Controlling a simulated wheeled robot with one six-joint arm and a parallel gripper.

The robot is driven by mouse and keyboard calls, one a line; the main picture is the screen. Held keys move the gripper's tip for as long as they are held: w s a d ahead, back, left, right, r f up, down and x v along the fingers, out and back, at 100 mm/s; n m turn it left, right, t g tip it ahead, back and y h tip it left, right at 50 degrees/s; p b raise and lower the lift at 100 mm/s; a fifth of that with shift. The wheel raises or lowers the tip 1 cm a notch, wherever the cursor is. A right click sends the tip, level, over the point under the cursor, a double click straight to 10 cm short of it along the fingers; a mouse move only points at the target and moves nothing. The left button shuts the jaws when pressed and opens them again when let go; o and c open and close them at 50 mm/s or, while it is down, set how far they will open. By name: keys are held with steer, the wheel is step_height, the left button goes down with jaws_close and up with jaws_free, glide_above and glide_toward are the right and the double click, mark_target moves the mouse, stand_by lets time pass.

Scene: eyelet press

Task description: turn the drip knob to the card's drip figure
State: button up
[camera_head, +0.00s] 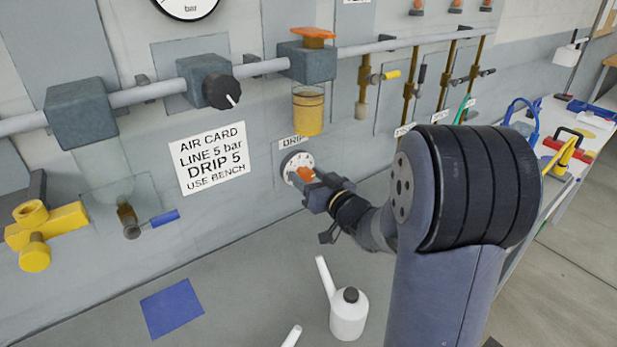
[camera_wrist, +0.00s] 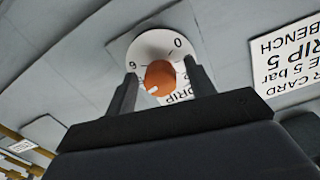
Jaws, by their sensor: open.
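The orange drip knob (camera_head: 306,174) sits on a round white dial (camera_head: 292,162) under the DRIP label (camera_head: 292,141). In the wrist view the knob (camera_wrist: 160,77) lies between the two fingers of my gripper (camera_wrist: 161,70), which is open around it; I cannot tell whether either finger touches. The knob's white mark points down-left in that upside-down view. The dial (camera_wrist: 160,45) shows a 0 and a figure that could be 6 or 9; other figures are hidden. In the head view my gripper (camera_head: 309,182) is at the dial. The air card (camera_head: 208,158) reads DRIP 5.
A black knob (camera_head: 221,91) and an amber bowl (camera_head: 308,112) hang on the pipe above. A yellow valve (camera_head: 40,230) and a blue-handled tap (camera_head: 150,220) are at left. A white oil can (camera_head: 347,313) and a blue pad (camera_head: 172,308) lie below on the bench.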

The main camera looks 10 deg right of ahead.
steer(key=b+v, duration=0.1)
steer(key=v, duration=0.9)
steer(key=shift+s, duration=0.3)
steer(key=shift+d+f, duration=0.1)
steer(key=p+x, duration=0.1)
steer(key=x, duration=0.9)
steer(key=shift+w, duration=0.2)
steer(key=shift+w+a, duration=0.2)
steer(key=shift+w, duration=0.05)
